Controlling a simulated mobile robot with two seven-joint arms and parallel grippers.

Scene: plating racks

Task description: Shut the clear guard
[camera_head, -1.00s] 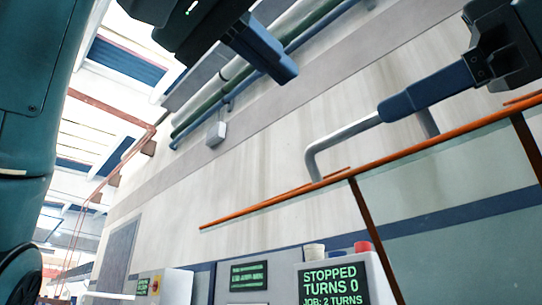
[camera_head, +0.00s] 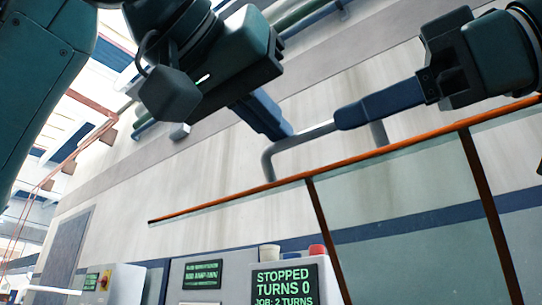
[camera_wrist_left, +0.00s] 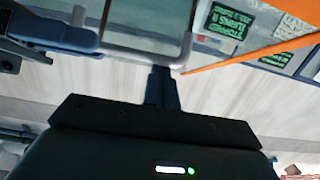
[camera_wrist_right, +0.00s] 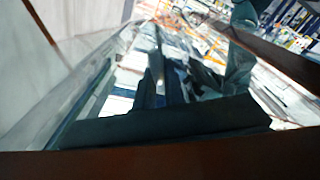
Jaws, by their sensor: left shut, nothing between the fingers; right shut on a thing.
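The clear guard (camera_head: 400,200) is a see-through panel with an orange-brown frame, slanting across the right of the head view. A bent grey handle (camera_head: 284,147) stands along its top edge. My right gripper (camera_head: 340,119) is shut on the handle. My left gripper (camera_head: 285,133) is shut and empty, with its fingertips close to the handle's left bend; I cannot tell if they touch. In the left wrist view the handle (camera_wrist_left: 140,53) lies just beyond the left fingers (camera_wrist_left: 160,85), with the right gripper (camera_wrist_left: 50,32) at the left.
A machine screen (camera_head: 283,284) reads "STOPPED TURNS 0, JOB: 2 TURNS". A red button (camera_head: 317,250) and a pale cap (camera_head: 269,252) sit on top beside it. A second screen (camera_head: 202,274) is to its left. A pale wall and pipes (camera_head: 310,15) lie behind.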

